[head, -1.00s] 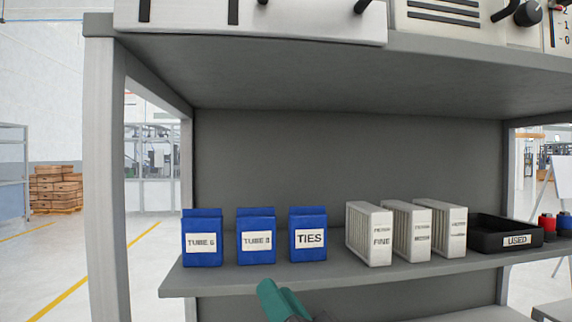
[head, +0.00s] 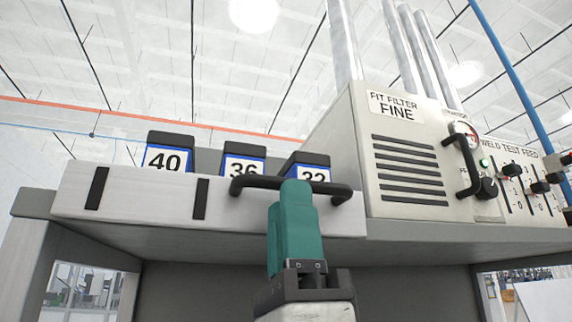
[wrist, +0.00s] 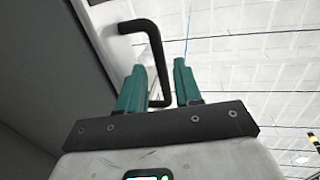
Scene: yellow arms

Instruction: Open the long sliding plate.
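The long sliding plate (head: 130,205) is a long pale panel along the front edge of the top shelf, with two dark slots on its left part. A black bar handle (head: 252,184) is fixed to its right part. My gripper (head: 297,190) has teal fingers and overlaps the handle's middle in the head view. A gap remains between bar and right finger. Whether either finger touches the bar is unclear.
Dark blocks labelled 40 (head: 167,155), 36 (head: 243,163) and 32 (head: 308,168) stand behind the plate. A pale filter box (head: 405,165) with its own black handle (head: 464,168) stands to the right, beside a slider panel (head: 520,185).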

